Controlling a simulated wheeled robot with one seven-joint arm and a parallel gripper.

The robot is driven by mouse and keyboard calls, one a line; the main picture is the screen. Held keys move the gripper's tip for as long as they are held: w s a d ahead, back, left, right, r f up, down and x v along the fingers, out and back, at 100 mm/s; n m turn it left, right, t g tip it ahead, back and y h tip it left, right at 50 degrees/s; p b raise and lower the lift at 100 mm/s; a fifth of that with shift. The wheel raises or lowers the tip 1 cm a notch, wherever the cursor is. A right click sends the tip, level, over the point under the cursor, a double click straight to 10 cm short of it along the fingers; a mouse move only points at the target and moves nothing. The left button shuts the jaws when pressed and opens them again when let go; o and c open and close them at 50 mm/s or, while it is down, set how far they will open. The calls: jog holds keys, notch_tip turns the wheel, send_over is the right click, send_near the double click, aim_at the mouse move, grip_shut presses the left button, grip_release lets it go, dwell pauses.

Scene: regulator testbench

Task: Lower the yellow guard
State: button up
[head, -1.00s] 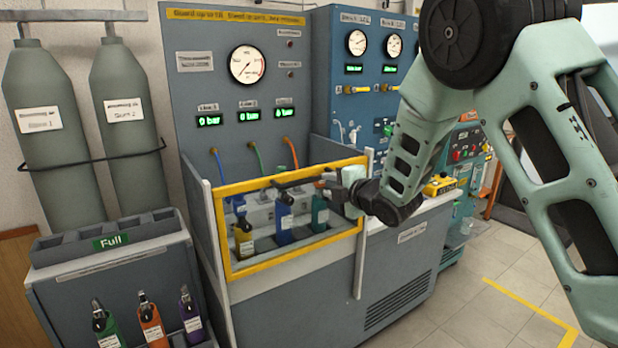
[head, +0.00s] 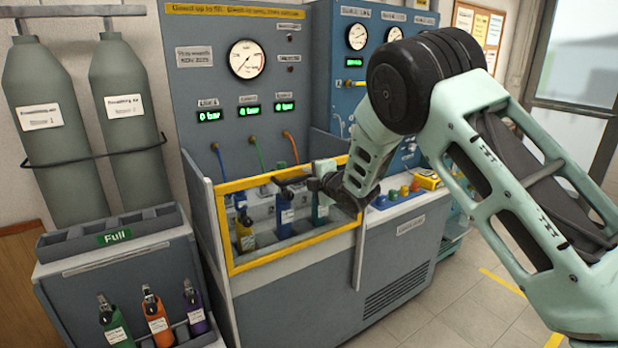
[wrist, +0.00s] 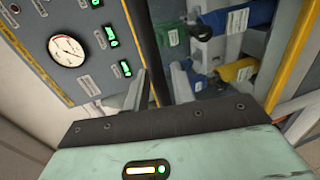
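The yellow guard (head: 296,249) is a rectangular yellow frame at the front of the grey test bench, with small bottles showing through it. One of its yellow bars shows at the right of the wrist view (wrist: 292,55). My gripper (head: 300,180) is at the guard's upper right part and overlaps its top bar in the head view. A dark bar (wrist: 141,45) runs up from my gripper in the wrist view. I cannot tell whether it is held or belongs to the guard.
Behind the guard stand a yellow bottle (head: 245,236), a blue bottle (head: 285,215) and a green one. The gauge panel (head: 290,75) rises behind them. A rack marked Full (head: 115,238) and grey cylinders (head: 125,120) stand at left. Floor is clear at lower right.

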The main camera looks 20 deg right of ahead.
grip_shut()
notch_tip(320, 180, down, 29)
jog(key=b, duration=2.4)
jog(key=shift+f+b, duration=0.15)
jog(key=shift+b, duration=0.15)
jog(key=shift+o, duration=1.5)
grip_release()
jog(key=shift+s, duration=0.1)
jog(key=v, duration=1.7)
jog(key=shift+s, duration=0.15)
